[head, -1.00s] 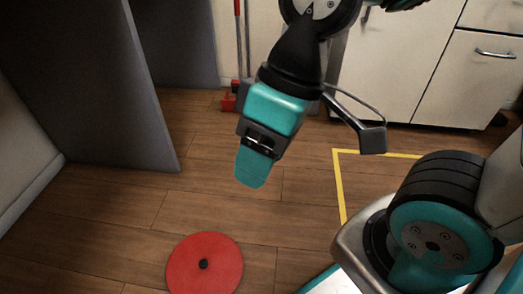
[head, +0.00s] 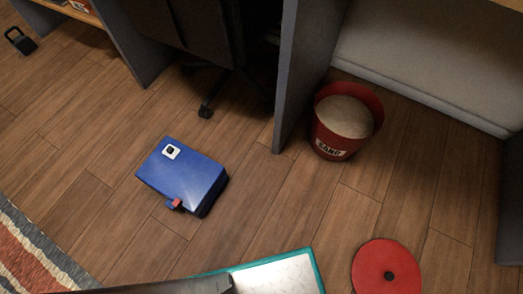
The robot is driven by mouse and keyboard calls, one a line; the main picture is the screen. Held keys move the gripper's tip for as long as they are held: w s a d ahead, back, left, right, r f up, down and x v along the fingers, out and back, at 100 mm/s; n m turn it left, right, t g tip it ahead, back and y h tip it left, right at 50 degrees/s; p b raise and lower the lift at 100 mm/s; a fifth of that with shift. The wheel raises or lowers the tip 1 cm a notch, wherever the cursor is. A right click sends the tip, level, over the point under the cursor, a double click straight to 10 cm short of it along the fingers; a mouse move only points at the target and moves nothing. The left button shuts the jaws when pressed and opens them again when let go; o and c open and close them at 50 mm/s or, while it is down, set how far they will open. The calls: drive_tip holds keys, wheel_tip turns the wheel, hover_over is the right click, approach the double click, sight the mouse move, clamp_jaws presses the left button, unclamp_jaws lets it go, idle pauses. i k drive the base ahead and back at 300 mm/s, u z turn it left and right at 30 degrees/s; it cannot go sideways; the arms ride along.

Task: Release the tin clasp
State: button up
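A blue box-like tin (head: 190,178) lies on the wooden floor left of centre in the head view. It has a white square with a dark centre on its top, near its upper left corner. A small reddish piece (head: 176,203) sticks out at its near lower edge and looks like the clasp. It is too small to tell whether it is fastened. My gripper is not in this view.
A red bucket (head: 327,138) labelled SAND stands beside a grey partition (head: 292,75). A red disc (head: 370,275) lies at the lower right. A wheeled chair (head: 206,108) is behind the tin. A striped rug (head: 38,258) lies at left. A black padlock-shaped object (head: 21,44) lies far left.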

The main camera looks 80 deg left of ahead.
sight(178, 203)
drive_tip(key=u, duration=3.2)
